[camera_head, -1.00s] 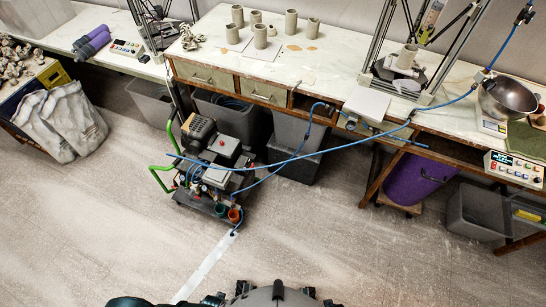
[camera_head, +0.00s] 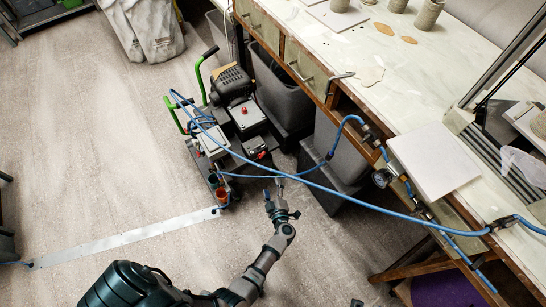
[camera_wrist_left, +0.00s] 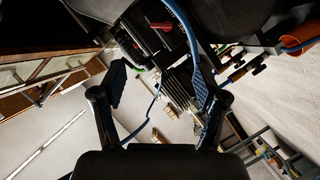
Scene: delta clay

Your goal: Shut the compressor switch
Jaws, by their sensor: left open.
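The compressor (camera_head: 232,84) stands on the floor beside the bench, with green handles and a dark motor. A grey box with a red button (camera_head: 243,111) sits on it, and a small red part (camera_head: 262,155) shows nearer its front edge. I cannot tell which is the switch. In the left wrist view a red part (camera_wrist_left: 160,27) on black housing shows beyond the fingers. My left gripper (camera_head: 275,189) is open and empty, just in front of the compressor and apart from it; its spread fingers also show in the left wrist view (camera_wrist_left: 158,62). My right gripper is not in view.
A blue hose (camera_head: 330,187) crosses above the floor near my left gripper and runs to fittings on the bench edge. The bench (camera_head: 365,80) and grey bins (camera_head: 280,90) border the right side. The floor (camera_head: 95,130) at left is clear.

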